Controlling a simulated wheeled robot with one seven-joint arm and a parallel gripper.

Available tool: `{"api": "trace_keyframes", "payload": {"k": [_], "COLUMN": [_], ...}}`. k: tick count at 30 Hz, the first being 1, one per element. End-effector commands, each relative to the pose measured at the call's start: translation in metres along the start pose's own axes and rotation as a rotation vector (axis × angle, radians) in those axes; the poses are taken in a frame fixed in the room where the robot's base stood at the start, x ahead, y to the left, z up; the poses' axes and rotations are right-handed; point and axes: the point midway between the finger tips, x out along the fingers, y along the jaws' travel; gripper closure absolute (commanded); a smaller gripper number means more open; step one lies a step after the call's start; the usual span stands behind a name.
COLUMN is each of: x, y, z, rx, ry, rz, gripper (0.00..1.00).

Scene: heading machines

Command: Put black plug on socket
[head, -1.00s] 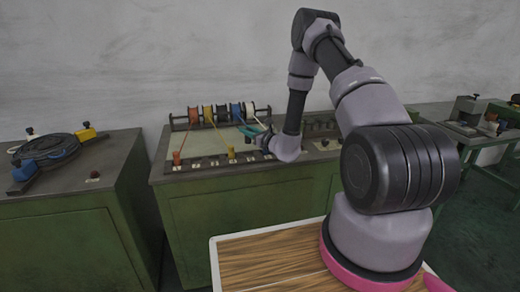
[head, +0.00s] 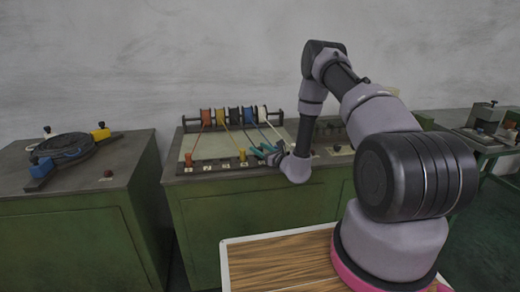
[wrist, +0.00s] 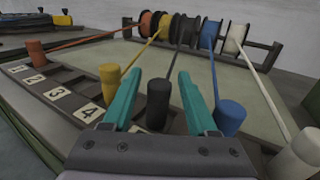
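The black plug (wrist: 158,100) stands upright in the wrist view, and its black cord runs back to the black spool (wrist: 185,30). My gripper (wrist: 160,78) has two teal fingers, spread apart, with one on each side of the black plug. A gap shows between the plug and each finger, so it is not gripped. In the head view my gripper (head: 267,151) is low over the bench's front strip, and the black plug cannot be made out there. Numbered socket tiles, such as the 4 tile (wrist: 88,113), lie along the strip to the left.
An orange plug (wrist: 33,50) and a yellow plug (wrist: 110,78) stand left of the black one. A blue plug (wrist: 230,118) and a white plug (wrist: 304,152) stand right. Their cords slant back to a spool rack (head: 234,118). Another green bench (head: 70,205) stands left.

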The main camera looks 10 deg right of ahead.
Motion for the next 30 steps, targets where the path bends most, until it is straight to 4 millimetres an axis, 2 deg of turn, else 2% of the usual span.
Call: {"api": "trace_keyframes", "payload": {"k": [11, 17, 24, 30], "x": [0.0, -0.031, -0.083, -0.112], "y": [0.0, -0.001, -0.001, -0.001], "z": [0.004, 0.002, 0.002, 0.003], "rx": [-0.001, 0.003, 0.004, 0.002], "ry": [-0.001, 0.004, 0.003, 0.002], "rz": [0.0, -0.003, -0.003, -0.002], "gripper": [0.37, 0.37, 0.37, 0.37]}}
